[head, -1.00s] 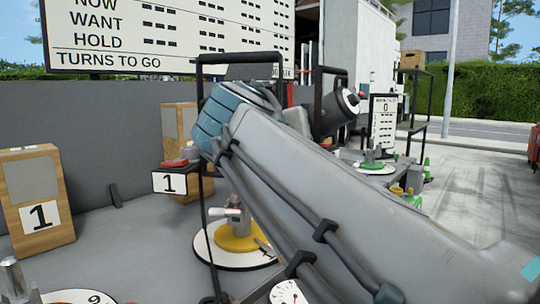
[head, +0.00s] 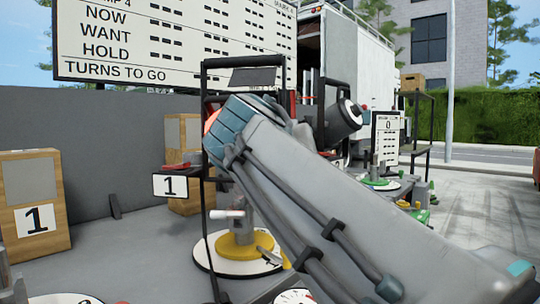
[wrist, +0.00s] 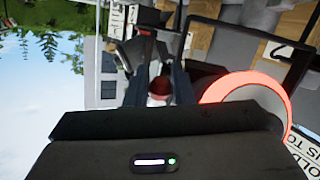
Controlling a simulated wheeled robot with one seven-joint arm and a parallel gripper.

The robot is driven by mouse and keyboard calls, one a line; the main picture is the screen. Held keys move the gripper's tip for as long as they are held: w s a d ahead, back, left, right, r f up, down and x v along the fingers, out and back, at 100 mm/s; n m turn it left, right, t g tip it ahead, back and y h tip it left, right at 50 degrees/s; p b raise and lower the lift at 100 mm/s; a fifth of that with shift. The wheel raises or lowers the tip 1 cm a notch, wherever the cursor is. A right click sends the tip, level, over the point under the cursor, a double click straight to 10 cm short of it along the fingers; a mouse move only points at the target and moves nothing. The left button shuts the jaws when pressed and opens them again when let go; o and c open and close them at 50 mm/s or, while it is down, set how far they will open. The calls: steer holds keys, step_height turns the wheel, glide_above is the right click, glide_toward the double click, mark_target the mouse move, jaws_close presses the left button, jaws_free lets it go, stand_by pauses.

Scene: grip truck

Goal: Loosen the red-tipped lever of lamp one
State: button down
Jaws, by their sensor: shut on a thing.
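In the wrist view a red tip (wrist: 158,88) shows between the two dark fingers of my gripper (wrist: 158,80), which is shut on it. The lever's shaft is mostly hidden by the fingers. In the head view my own arm crosses the middle and hides the gripper and the grip. A dark lamp housing (head: 338,118) with a pale ring shows just beyond the arm, with a small red spot at its right side. A sign with the number 1 (head: 170,186) hangs left of the arm, near a stand with a yellow base (head: 243,246).
A large board (head: 165,45) reads NOW, WANT, HOLD and TURNS TO GO. A wooden crate marked 1 (head: 36,219) stands at the left. A white truck (head: 358,60) and a green-based stand (head: 378,182) are behind at the right. Paving is open at the far right.

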steer(key=shift+w+f, duration=0.1)
steer(key=shift+f, duration=0.15)
